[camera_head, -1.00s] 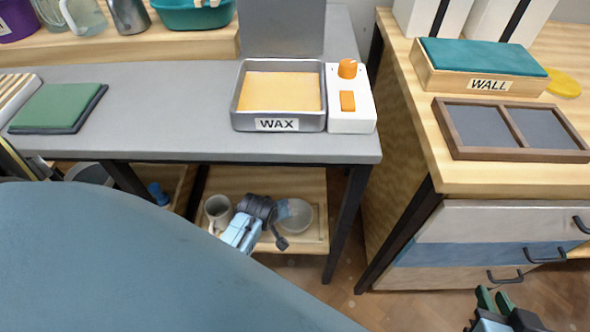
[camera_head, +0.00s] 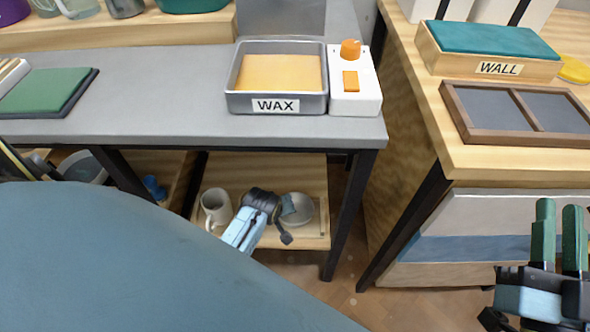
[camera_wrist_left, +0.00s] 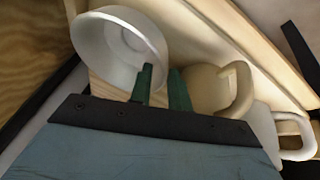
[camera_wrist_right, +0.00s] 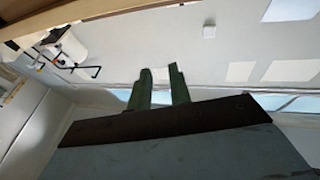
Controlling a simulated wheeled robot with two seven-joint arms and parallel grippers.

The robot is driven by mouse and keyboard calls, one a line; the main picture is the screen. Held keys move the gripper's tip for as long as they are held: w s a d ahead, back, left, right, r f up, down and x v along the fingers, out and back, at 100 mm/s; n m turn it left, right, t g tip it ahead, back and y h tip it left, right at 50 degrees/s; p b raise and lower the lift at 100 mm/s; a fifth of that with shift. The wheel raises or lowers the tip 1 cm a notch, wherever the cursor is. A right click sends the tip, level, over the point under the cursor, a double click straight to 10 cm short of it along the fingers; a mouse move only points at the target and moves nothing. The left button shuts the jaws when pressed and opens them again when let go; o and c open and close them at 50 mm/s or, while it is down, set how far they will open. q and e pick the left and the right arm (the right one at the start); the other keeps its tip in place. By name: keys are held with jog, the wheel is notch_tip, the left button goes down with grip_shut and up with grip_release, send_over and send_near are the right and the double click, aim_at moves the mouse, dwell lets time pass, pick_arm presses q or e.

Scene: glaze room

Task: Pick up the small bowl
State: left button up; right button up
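The small bowl (camera_head: 304,208), pale grey-white and round, sits on the wooden lower shelf under the grey table. In the left wrist view the bowl (camera_wrist_left: 105,45) shows its open inside at upper left. My left gripper (camera_head: 287,208) is at the bowl's left side, partly covering it. In the left wrist view its green fingers (camera_wrist_left: 162,88) are apart, and the left one overlaps the bowl's near rim. I cannot tell whether they touch it. My right gripper (camera_head: 558,235) is raised at the lower right, fingers apart and empty, far from the bowl.
A pale mug (camera_head: 216,207) stands left of the bowl; cream mug (camera_wrist_left: 215,90) is close to my left fingers. The grey tabletop (camera_head: 180,110) and a black table leg (camera_head: 347,215) bound the shelf. A drawer cabinet (camera_head: 470,225) stands right, near my right gripper.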

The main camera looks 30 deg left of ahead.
pick_arm(q)
jog(key=shift+w+f, duration=0.15)
jog(key=shift+f, duration=0.15)
grip_shut()
pick_arm(e)
jog(key=shift+s+r+t+y, duration=0.2)
jog(key=shift+r+t, duration=0.1)
jog(key=shift+r, duration=0.15)
jog(key=shift+s+r+t+y, duration=0.2)
jog(key=shift+r+t, duration=0.1)
jog(key=shift+r, duration=0.1)
pick_arm(q)
jog(key=shift+r, duration=0.1)
